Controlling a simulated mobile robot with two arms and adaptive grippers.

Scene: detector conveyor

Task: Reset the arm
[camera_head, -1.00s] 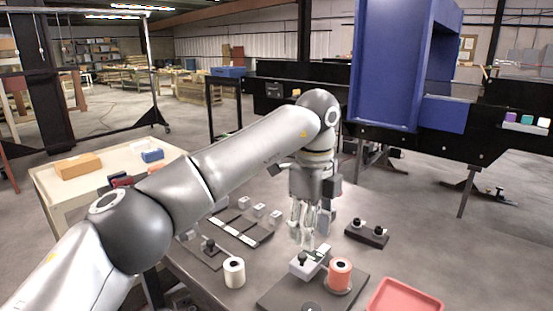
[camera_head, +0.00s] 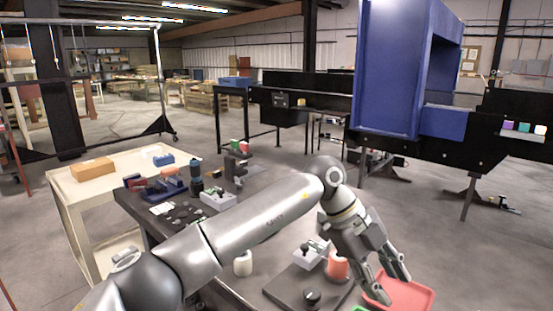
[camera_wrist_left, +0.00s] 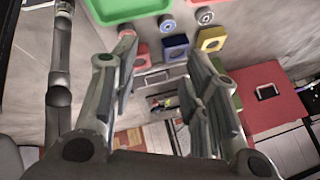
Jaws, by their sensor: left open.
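My left gripper (camera_head: 395,288) hangs over the red tray (camera_head: 420,297) at the table's front right, its fingers pointing down and apart. In the left wrist view the open fingers (camera_wrist_left: 162,70) have nothing between their tips. My left arm stretches across the table from the lower left. My right gripper is in neither view.
An orange-red spool (camera_head: 338,264) and a dark plate (camera_head: 283,292) lie just left of the gripper. A white spool (camera_head: 243,264) stands farther left. A blue detector housing (camera_head: 390,80) stands behind. Coloured blocks (camera_wrist_left: 176,46) and a green tray (camera_wrist_left: 125,8) show in the wrist view.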

